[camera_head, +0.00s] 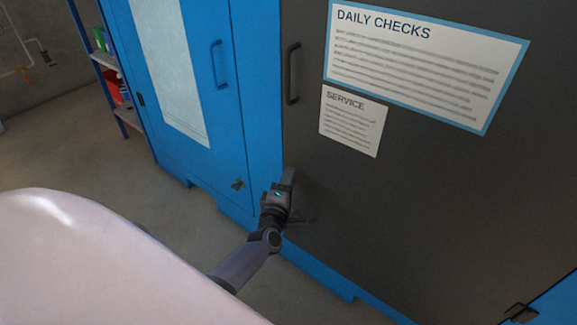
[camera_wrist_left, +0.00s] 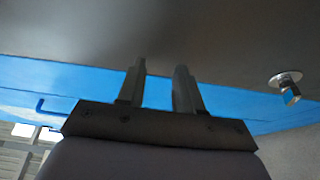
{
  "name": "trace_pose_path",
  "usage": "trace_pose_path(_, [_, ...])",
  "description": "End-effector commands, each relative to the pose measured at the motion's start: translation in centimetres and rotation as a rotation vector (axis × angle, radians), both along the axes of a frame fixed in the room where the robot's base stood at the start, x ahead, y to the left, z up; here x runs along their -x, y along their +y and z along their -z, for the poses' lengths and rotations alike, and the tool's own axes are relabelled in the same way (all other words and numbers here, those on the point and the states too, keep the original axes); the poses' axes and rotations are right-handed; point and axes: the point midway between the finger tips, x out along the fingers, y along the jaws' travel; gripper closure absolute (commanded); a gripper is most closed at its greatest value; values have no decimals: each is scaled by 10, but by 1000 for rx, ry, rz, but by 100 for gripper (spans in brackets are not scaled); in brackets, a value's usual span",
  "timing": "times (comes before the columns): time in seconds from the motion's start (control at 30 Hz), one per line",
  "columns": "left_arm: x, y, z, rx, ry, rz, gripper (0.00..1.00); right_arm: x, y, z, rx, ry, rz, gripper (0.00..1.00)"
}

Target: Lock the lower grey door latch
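The grey door (camera_head: 430,190) stands closed-looking beside the blue cabinet. In the left wrist view, a metal latch (camera_wrist_left: 290,94) on a round plate sits on the grey surface near the blue frame, right of the fingers and apart from them. In the head view a dark shape lies just below my left gripper (camera_head: 289,178); I cannot tell whether it is this latch or a shadow. The left gripper is at the grey door's lower left edge. Its two fingers (camera_wrist_left: 159,88) are apart with nothing between them. My right gripper is not in view.
The blue door (camera_head: 210,90) has a handle (camera_head: 219,64) and a small latch (camera_head: 238,184). The grey door has a dark handle (camera_head: 292,73) and a dark fitting (camera_head: 520,312) at lower right. Shelves (camera_head: 108,62) stand at far left. The floor (camera_head: 80,165) between is clear.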

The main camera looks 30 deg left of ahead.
Motion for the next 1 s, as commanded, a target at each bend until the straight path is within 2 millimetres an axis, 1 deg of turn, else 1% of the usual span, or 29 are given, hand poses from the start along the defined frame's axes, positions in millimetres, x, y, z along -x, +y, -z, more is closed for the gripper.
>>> trace_pose_path(0.03, [1, -1, -9, 5, 2, 0, 65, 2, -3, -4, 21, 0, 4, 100])
trace_pose_path(0.2, [1, -1, -20, 4, 4, 1, 65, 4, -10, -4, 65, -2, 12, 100])
trace_pose_path(0.57, [1, -2, -21, 5, 7, 3, 65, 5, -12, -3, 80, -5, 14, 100])
trace_pose_path(0.6, [1, -2, -21, 5, 7, 4, 52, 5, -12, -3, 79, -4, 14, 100])
trace_pose_path(0.63, [1, -2, -20, 2, 7, 5, 42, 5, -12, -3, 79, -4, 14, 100])
trace_pose_path(0.67, [1, -2, -20, -2, 6, 9, 39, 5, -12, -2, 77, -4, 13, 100])
trace_pose_path(0.77, [-1, -2, -16, -47, 9, 39, 39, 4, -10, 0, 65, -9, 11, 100])
trace_pose_path(0.87, [-4, -4, -9, -134, 16, 102, 39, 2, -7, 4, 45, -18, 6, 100])
trace_pose_path(1.0, [-4, -8, 9, -297, 41, 220, 39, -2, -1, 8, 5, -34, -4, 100])
